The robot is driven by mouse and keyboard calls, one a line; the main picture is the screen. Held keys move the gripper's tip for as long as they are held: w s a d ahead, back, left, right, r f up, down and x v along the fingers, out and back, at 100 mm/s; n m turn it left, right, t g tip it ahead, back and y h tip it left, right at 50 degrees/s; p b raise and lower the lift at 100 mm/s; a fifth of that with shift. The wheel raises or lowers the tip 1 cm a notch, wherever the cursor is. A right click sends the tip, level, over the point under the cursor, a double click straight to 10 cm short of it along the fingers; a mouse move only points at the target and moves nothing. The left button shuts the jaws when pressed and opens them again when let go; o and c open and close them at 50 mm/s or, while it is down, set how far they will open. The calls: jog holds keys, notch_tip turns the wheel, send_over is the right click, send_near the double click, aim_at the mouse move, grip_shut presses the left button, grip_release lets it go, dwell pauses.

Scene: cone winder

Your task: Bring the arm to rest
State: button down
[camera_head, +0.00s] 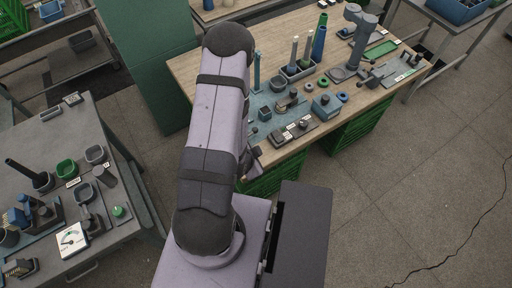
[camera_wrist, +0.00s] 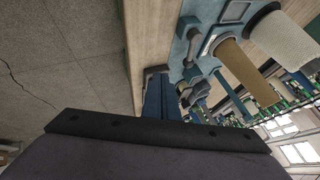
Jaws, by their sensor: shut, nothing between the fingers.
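My arm rises in the middle of the head view, between the grey table at left and the wooden bench at right. Its upper link leans toward the bench's left end and its bent forearm is mostly hidden behind it. My gripper (camera_head: 253,162) shows only as a small dark part beside the arm, near the bench's front edge. It is shut and empty. In the wrist view a dark bar and a pale purple body of my own fill the bottom, and they hide much of what lies beyond.
The wooden bench (camera_head: 214,68) carries a blue mat, a small blue box (camera_head: 326,105), upright spindles and a grey stand (camera_head: 357,45). Green crates (camera_head: 357,125) stand underneath. The grey table (camera_head: 120,205) holds cups and a dial (camera_head: 71,240). The wrist view shows a tan cone (camera_wrist: 245,70) and a white cone (camera_wrist: 283,38). Floor at right is clear.

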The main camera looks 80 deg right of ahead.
jog(key=w+a+r+n+t+y, duration=0.15)
jog(key=w+n, duration=0.25)
jog(key=w, duration=0.4)
jog(key=w+a+r+n+t+y, duration=0.1)
jog(key=w+r+n+t, duration=0.15)
jog(key=w, duration=0.55)
jog(key=w+a+r+n+y, duration=0.3)
jog(key=w+a+r+n, duration=0.1)
jog(key=w+a+n, duration=0.5)
jog(key=s+a+r+n+g+y, duration=0.1)
jog(key=a+r+n, duration=0.4)
jog(key=a, duration=0.6)
jog(key=a+r+n+g+y, duration=0.1)
jog(key=a+r+n, duration=0.5)
jog(key=a, duration=0.5)
jog(key=shift+s+a+r+n+g, duration=0.15)
jog(key=shift+s+a+n+g, duration=0.2)
jog(key=shift+n, duration=0.7)
jog(key=shift+d+y, duration=0.1)
jog(key=shift+y, duration=0.15)
